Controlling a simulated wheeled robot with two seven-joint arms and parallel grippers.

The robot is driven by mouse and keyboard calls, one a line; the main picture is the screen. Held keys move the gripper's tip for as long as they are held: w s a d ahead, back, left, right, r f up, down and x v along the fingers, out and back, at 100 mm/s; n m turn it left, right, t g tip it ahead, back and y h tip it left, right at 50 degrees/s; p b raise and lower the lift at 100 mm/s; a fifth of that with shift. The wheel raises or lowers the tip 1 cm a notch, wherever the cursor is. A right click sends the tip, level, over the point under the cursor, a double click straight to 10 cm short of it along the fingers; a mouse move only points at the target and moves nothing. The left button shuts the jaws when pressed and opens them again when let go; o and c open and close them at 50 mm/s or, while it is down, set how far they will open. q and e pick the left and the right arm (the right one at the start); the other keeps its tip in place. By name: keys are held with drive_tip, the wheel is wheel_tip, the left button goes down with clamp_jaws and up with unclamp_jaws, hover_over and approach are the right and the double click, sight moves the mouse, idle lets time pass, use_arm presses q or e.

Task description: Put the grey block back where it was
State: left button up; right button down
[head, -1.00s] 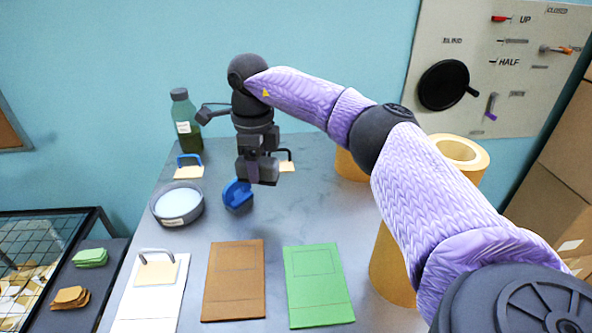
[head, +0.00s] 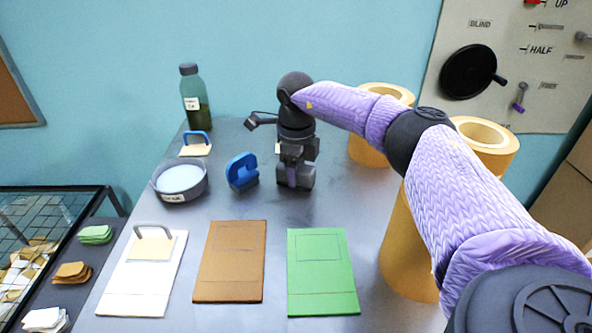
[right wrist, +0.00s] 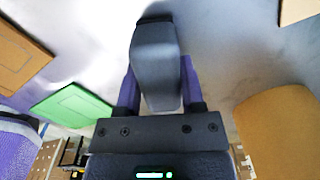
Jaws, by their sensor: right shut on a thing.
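My right gripper (head: 296,178) is low over the grey table, right of the blue C-shaped object. In the right wrist view the grey block (right wrist: 156,62) is between the two purple fingers, and the gripper (right wrist: 158,88) is shut on it. In the head view the dark gripper and the block are hard to tell apart, and I cannot tell whether the block touches the table. My left gripper is not in view.
The blue object (head: 241,172), a round dish (head: 180,182) and a green bottle (head: 195,100) stand to the left. White (head: 125,300), brown (head: 230,275) and green (head: 322,280) cards lie in front. Tan rolls (head: 372,150) stand right. A pale piece behind the gripper is mostly hidden.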

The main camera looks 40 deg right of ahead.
drive_tip(key=shift+c, duration=1)
unclamp_jaws()
wheel_tip(320, 180, up, 12)
drive_tip(key=p, duration=0.2)
drive_tip(key=shift+p, duration=0.4)
drive_tip(key=shift+r, duration=0.1)
